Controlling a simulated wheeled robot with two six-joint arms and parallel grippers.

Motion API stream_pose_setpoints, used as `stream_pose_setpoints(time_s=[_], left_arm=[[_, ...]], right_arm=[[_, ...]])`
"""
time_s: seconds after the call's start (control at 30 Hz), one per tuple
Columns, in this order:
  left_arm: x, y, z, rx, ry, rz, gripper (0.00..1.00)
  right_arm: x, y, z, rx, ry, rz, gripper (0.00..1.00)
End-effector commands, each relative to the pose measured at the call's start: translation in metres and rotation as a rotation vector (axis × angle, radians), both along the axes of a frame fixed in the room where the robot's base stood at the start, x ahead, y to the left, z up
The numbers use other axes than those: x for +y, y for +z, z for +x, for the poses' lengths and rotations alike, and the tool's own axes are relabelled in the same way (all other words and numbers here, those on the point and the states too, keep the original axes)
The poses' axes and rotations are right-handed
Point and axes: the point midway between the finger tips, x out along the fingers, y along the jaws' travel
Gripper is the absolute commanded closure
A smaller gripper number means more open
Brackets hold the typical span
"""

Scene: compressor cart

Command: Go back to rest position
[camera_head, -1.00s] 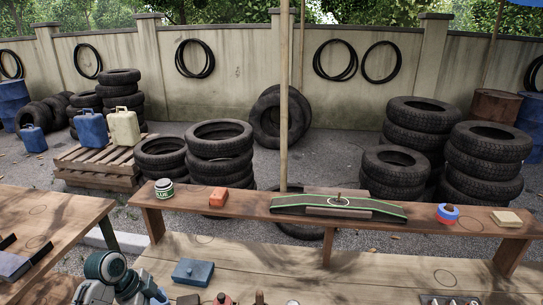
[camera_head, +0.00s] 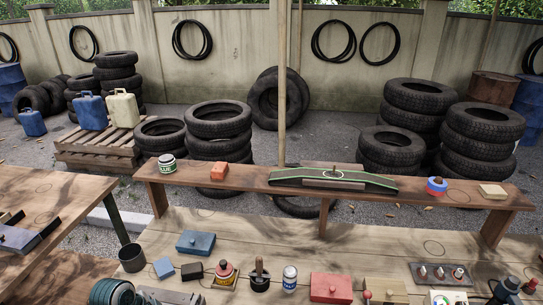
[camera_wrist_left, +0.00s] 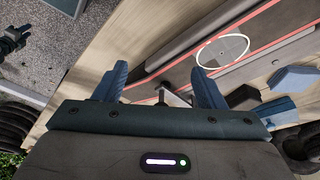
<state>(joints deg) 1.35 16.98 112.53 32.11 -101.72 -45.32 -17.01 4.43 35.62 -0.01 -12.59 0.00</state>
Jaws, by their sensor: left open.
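My left gripper (camera_wrist_left: 160,72) shows in the left wrist view with its two blue fingers spread apart. No object is held between them. Beyond the fingers lie a wooden surface and a dark strip (camera_wrist_left: 222,52) with a red line and a white oval. A small grey metal part appears behind the gap between the fingers; I cannot tell what it is. My right gripper is not seen.
The workbench (camera_head: 330,245) holds a blue box (camera_head: 200,242), a dark cup (camera_head: 132,257), a red box (camera_head: 331,287) and a grey tray (camera_head: 440,274). The raised shelf (camera_head: 235,184) carries a green-edged dark ramp (camera_head: 385,184) and an orange block (camera_head: 219,171). A side table (camera_head: 65,190) stands left.

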Motion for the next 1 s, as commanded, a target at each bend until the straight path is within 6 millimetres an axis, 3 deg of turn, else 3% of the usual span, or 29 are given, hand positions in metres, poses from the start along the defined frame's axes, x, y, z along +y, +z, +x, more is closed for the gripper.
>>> stream_pose_setpoints(time_s=[0.2, 0.4, 0.9, 0.93, 1.0], left_arm=[[-0.013, -0.017, -0.07, 0.01, 0.28, 0.044, 0.36], [-0.014, -0.013, -0.125, -0.013, 0.545, 0.074, 0.36], [-0.007, 0.015, -0.197, -0.072, 0.913, 0.091, 0.36], [-0.006, 0.015, -0.199, -0.074, 0.929, 0.091, 0.36], [-0.005, -0.003, -0.191, -0.067, 0.925, 0.095, 0.36]], right_arm=[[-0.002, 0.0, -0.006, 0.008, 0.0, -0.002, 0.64], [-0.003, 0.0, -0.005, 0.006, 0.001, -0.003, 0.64], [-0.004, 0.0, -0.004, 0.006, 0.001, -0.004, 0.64], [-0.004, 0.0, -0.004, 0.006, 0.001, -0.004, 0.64], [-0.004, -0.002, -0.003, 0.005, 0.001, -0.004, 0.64]])
